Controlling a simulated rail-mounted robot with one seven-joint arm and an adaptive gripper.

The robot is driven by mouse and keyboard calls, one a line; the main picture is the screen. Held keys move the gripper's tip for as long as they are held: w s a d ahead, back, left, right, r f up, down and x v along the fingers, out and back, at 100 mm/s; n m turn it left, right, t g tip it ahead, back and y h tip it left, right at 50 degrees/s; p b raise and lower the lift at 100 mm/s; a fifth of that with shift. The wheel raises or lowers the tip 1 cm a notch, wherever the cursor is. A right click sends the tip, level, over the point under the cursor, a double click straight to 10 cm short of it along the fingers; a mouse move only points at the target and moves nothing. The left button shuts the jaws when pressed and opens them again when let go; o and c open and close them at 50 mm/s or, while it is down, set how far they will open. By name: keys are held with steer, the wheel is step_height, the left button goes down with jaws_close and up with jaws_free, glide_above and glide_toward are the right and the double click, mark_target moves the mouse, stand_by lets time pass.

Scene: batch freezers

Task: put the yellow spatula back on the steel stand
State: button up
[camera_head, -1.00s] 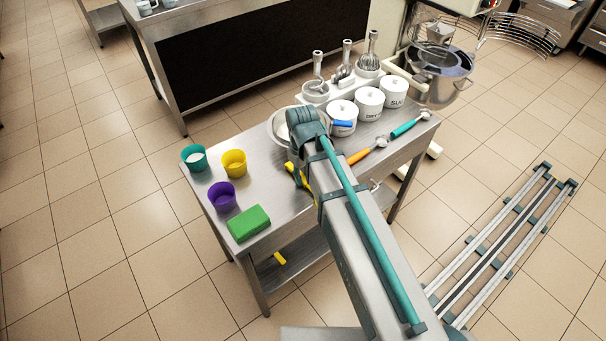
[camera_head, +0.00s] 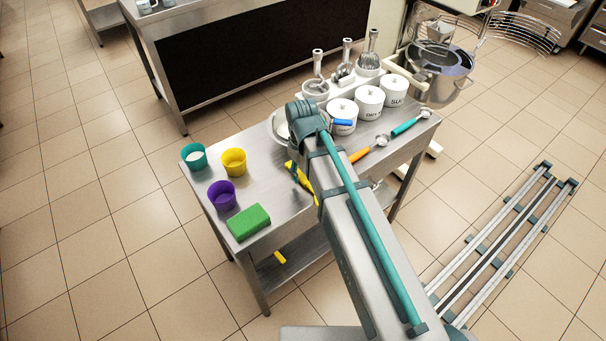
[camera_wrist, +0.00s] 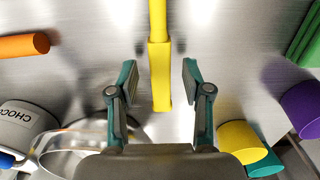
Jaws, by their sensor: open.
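The yellow spatula (camera_wrist: 159,75) lies on the steel table; in the wrist view its thick handle end lies between my fingers and its shaft runs out of the top edge. My gripper (camera_wrist: 160,76) is open, with one finger on each side of the handle and gaps showing on both sides. In the head view a yellow part of the spatula (camera_head: 307,187) shows beside my arm, which hides much of it. I cannot make out for certain which thing is the steel stand.
On the steel table (camera_head: 270,195) are purple (camera_head: 222,195), yellow (camera_head: 233,163) and teal (camera_head: 194,157) cups, a green block (camera_head: 248,222), an orange-handled tool (camera_head: 367,150) and white canisters (camera_head: 369,103). A metal bowl (camera_wrist: 75,152) is near my gripper. A small yellow thing (camera_head: 279,257) is on the lower shelf.

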mark_target(303, 177)
step_height(303, 177, up, 11)
steer(key=b, duration=0.1)
steer(key=shift+f+b, duration=0.2)
steer(key=shift+b, duration=0.1)
steer(key=shift+w, duration=0.1)
stand_by(0.3)
